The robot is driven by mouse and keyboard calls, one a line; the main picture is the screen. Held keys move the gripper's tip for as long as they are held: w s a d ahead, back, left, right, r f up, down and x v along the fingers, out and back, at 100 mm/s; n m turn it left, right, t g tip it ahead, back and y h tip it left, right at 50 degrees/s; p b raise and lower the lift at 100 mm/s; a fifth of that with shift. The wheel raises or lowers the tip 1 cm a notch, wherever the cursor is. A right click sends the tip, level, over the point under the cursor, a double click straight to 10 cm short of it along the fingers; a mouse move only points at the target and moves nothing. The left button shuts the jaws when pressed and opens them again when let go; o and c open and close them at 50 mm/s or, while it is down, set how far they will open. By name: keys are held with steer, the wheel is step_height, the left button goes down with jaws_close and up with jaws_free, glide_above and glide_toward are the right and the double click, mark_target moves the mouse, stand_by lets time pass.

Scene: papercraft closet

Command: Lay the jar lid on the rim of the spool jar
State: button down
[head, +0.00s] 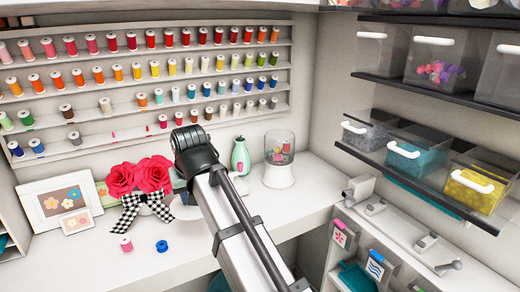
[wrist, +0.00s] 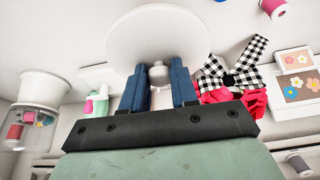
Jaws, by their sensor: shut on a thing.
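The jar lid (wrist: 160,30) is a white disc with a small knob (wrist: 159,75) in the wrist view. My gripper (wrist: 158,72) is shut on the knob, one blue finger on each side. The spool jar (head: 279,150) is clear, holds several coloured spools and stands on a white base on the desk in the head view. It also shows at the left of the wrist view (wrist: 32,118), where things appear upside down. The lid is apart from the jar.
Red flowers with a checkered bow (head: 146,207), a framed picture (head: 60,202), a pink spool (head: 126,245) and a blue spool (head: 162,246) are further left. Shelves with bins (head: 415,155) rise at the right.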

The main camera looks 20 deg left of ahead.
steer(key=w+d+r+m, duration=0.1)
steer(key=w+d+r, duration=0.45)
steer(key=w, duration=0.65)
steer(key=w+d+r+m+t+h, duration=0.1)
steer(key=w+d+r+m, duration=0.1)
steer(key=w+d+r, duration=0.65)
steer(key=w+d+r+m, duration=0.15)
steer(key=w+r, duration=0.35)
steer(key=w, duration=1)
step_height(320, 180, down, 10)
steer(key=shift+s+d, duration=0.15)
steer(key=shift+d, duration=0.2)
steer(key=shift+f, duration=0.1)
steer(key=c, duration=0.9)
jaws_free()
steer(key=shift+o, duration=0.2)
steer(key=v, duration=1.2)
